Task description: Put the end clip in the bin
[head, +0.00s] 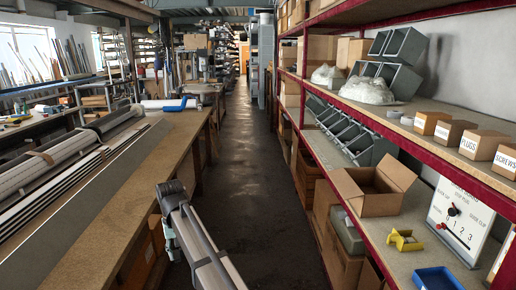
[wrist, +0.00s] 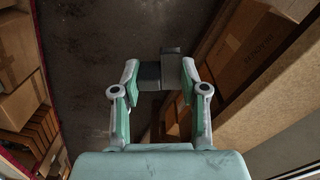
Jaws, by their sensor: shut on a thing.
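My gripper (wrist: 160,78) is shut on a small grey and black piece, which looks like the end clip (wrist: 172,68). The piece sits between the two fingertips in the wrist view, and its grey part reaches past them. In the head view my arm comes up from the bottom, over the aisle beside the left bench, and the clip cannot be made out there. Which bin the task means is not clear.
The left bench (head: 120,215) carries long shutter profiles (head: 60,165). An open cardboard box (head: 372,198) and a white panel with a dial (head: 458,222) stand on the right rack. Labelled boxes (head: 483,145) sit above. The aisle floor (head: 248,180) is clear.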

